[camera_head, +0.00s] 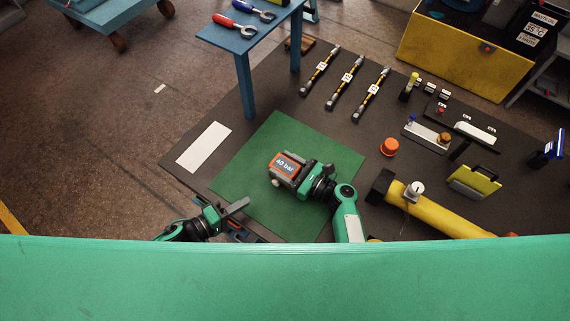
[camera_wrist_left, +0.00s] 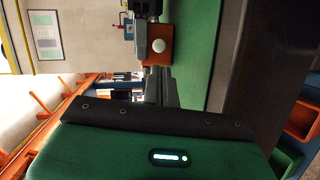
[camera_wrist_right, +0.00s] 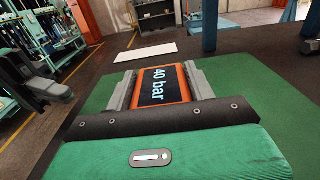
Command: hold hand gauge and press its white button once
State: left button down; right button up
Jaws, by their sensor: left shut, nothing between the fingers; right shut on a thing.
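The hand gauge (camera_head: 286,162) is an orange box with a dark screen reading "40 bar". My right gripper (camera_head: 285,170) is shut on it and holds it over the green mat (camera_head: 240,175). In the right wrist view the gauge (camera_wrist_right: 160,86) sits between the two grey fingers. Its round white button (camera_head: 275,182) is on the side toward my left arm. In the left wrist view the white button (camera_wrist_left: 158,45) faces the camera on the orange side. My left gripper (camera_head: 243,204) is shut and empty, lower left of the gauge and apart from it in the head view.
Several hoses (camera_head: 345,82) lie on the dark mat at the back. A white sheet (camera_head: 204,147) lies left of the green mat. A blue table (camera_head: 250,35) stands behind. An orange cap (camera_head: 389,147) and a yellow cylinder (camera_head: 440,213) are at the right.

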aim_at(276, 183)
pick_arm(q)
jog(key=shift+d, duration=0.1)
jog(key=y, duration=0.1)
jog(key=d+m+y, duration=0.1)
jog(key=shift+w+f+t+y, duration=0.2)
jog(key=shift+t+y, duration=0.1)
jog(key=shift+t, duration=0.1)
jog(key=shift+s+d+f+m+y, duration=0.2)
jog(key=shift+d+m+y, duration=0.15)
jog(key=shift+m+y, duration=0.45)
jog(key=shift+s+d+f+y, duration=0.1)
jog(key=shift+s+y, duration=0.1)
jog(key=shift+y, duration=0.6)
jog(key=shift+s+m+g+y, duration=0.3)
jog(key=shift+s+m+y, duration=0.3)
jog(key=shift+m+y, duration=0.25)
jog(key=shift+s+f+m+g+y, duration=0.1)
jog(key=shift+s+m+g+y, duration=0.5)
jog(key=shift+s+m+y, duration=0.4)
jog(key=shift+w+d, duration=0.8)
jog(key=shift+w, duration=0.4)
jog(key=shift+w+d, duration=0.85)
jog(key=shift+w, duration=0.4)
jog(key=shift+w+d, duration=0.8)
jog(key=shift+w, duration=0.4)
jog(key=shift+w, duration=0.1)
